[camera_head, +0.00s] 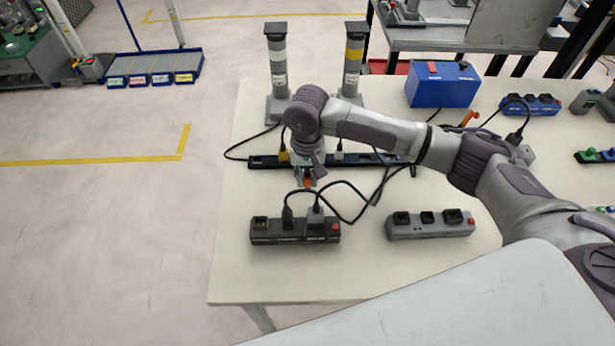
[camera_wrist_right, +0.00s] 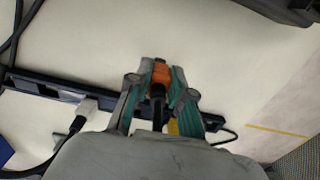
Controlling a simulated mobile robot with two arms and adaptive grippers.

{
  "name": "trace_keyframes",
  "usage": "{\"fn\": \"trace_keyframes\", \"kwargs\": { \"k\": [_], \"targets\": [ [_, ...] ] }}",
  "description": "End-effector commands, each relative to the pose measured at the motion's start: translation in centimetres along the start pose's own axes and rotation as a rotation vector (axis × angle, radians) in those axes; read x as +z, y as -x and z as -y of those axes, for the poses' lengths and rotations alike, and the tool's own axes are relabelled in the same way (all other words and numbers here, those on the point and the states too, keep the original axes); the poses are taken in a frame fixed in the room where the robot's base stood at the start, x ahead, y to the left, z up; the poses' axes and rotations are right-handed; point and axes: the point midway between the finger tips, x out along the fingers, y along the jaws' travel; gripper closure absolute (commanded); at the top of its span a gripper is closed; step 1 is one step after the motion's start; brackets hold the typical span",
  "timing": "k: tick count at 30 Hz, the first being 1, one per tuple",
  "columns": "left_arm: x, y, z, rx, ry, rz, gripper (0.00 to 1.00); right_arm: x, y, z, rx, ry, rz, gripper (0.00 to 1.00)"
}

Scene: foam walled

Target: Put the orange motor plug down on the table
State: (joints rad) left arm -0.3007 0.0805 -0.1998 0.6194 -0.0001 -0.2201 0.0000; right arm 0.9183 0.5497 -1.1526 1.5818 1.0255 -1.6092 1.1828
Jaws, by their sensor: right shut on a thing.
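My right gripper (camera_head: 306,176) reaches over the left part of the table (camera_head: 240,210). In the right wrist view my right gripper (camera_wrist_right: 160,85) is shut on the orange motor plug (camera_wrist_right: 161,73), which sits between the green-lined fingertips. A dark cable runs back from the plug between the fingers. In the head view only a little orange of the plug (camera_head: 307,182) shows below the fingers. I cannot tell for sure whether the plug touches the table. My left gripper is not in view.
A long dark blue power strip (camera_head: 262,162) lies behind the gripper, with a yellow and a white plug. A black socket block (camera_head: 295,231) with two plugs and a grey socket block (camera_head: 430,224) stand in front. Two signal towers (camera_head: 277,70) and a blue box (camera_head: 441,85) stand at the back.

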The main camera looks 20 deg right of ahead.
Motion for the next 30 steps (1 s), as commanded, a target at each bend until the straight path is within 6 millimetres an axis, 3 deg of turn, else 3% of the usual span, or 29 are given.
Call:
{"fn": "trace_keyframes", "kwargs": {
  "k": [3,14,15,19,30],
  "targets": [
    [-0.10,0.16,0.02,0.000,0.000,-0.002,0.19,0.00,-0.90,0.00,-0.001,0.000,-0.001,1.00],
    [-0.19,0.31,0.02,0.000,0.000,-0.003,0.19,0.04,-1.26,-0.02,0.000,-0.001,0.000,1.00],
    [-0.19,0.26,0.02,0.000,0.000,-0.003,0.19,0.01,-1.30,-0.03,0.000,-0.001,-0.001,0.74],
    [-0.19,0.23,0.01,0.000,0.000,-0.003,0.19,0.01,-1.29,-0.03,0.000,-0.001,-0.001,0.54],
    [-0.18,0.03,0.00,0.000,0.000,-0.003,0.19,-0.05,-0.76,0.00,-0.002,0.000,-0.002,0.54]
  ]
}}
